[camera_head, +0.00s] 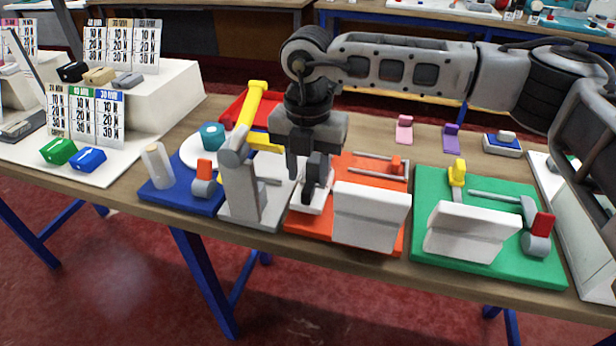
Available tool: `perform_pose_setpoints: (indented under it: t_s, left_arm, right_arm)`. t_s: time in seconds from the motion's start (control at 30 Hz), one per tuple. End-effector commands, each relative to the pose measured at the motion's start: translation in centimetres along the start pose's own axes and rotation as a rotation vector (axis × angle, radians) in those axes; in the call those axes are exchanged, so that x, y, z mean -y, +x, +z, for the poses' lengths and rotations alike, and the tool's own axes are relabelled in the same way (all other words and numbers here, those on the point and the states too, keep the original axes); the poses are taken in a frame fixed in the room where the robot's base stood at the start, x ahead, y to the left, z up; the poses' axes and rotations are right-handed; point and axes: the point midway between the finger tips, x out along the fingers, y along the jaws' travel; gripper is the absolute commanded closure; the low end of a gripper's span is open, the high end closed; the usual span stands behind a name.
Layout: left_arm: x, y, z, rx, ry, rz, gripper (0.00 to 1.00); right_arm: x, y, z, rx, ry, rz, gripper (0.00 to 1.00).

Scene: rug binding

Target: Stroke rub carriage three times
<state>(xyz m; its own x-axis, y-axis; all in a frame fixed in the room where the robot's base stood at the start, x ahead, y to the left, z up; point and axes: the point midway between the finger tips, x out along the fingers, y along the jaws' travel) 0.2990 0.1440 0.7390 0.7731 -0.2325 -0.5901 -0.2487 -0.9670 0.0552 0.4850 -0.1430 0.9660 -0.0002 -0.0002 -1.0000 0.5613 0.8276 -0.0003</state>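My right gripper (312,190) hangs down from the arm that comes in from the right. Its dark fingers are at a small white block (325,203) at the left edge of the orange base (298,220). I cannot tell whether they touch or grip it, as the fingers overlap it. The orange base also bears rails with a small orange block (396,165) and a white slanted block (371,215) at its front. I cannot tell which part is the rub carriage. My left gripper is not in view.
Close on the left stands a grey post with a yellow lever (251,103), beside a blue base (180,196). A green base (432,185) with a white block and a red-tipped crank stands at the right. Number cards (85,115) stand far left.

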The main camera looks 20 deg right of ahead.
Motion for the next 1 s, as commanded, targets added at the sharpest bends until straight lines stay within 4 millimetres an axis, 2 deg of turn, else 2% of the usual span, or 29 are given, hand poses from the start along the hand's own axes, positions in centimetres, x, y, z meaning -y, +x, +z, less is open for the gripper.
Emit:
perform_pose_setpoints:
  t_s: [0.1, 0.2, 0.57, 0.67, 0.7, 1.0]
  left_arm:
    - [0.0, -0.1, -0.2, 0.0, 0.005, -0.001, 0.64]
    - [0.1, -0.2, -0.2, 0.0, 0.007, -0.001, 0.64]
    - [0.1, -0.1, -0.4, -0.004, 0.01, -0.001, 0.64]
    - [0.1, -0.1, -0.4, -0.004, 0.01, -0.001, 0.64]
    - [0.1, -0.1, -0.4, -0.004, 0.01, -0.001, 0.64]
    - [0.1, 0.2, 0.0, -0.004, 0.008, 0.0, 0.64]
  right_arm:
    - [0.0, 1.6, 0.0, -0.001, -0.001, -0.002, 0.62]
    - [0.0, 2.5, 0.0, -0.001, -0.001, 0.0, 0.62]
    - [0.0, 3.0, 0.0, 0.0, -0.002, 0.0, 0.62]
    - [0.0, 3.0, 0.0, 0.0, -0.002, 0.0, 0.87]
    - [0.0, 3.0, 0.0, 0.0, -0.002, 0.0, 0.98]
    - [0.4, 3.1, -0.3, -0.001, -0.027, 0.0, 1.0]
